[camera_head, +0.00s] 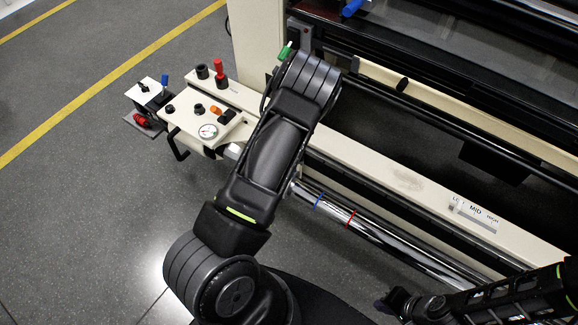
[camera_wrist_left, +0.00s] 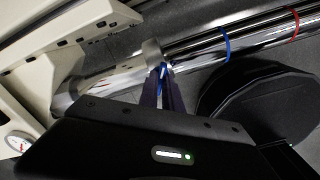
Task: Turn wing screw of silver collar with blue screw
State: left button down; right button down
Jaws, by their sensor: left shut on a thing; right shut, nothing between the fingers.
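The silver collar (camera_wrist_left: 152,50) sits around the chrome shaft (camera_wrist_left: 195,48) in the left wrist view. A small blue screw (camera_wrist_left: 163,69) shows at its lower side, between my fingertips. My left gripper (camera_wrist_left: 164,77) is shut on this screw; its dark fingers cover most of it, so the wing's angle cannot be told. In the head view my left arm hides the collar, the screw and the left fingers. My right gripper (camera_head: 394,301) is shut and empty at the lower right, apart from the shaft.
The shaft (camera_head: 390,238) carries a blue ring (camera_head: 318,201) and a red ring (camera_head: 350,219). A cream control panel (camera_head: 190,118) with a gauge (camera_head: 208,131) and knobs stands left of my arm. The cream machine rail (camera_head: 400,184) runs above the shaft. Open grey floor lies at left.

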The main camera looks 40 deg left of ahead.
dwell(0.4)
pick_arm(q)
jog(key=c, duration=1.5)
grip_release()
jog(key=shift+r, duration=0.15)
notch_tip(320, 180, up, 8)
jog(key=shift+f+p, duration=0.2)
jog(key=shift+p, duration=0.4)
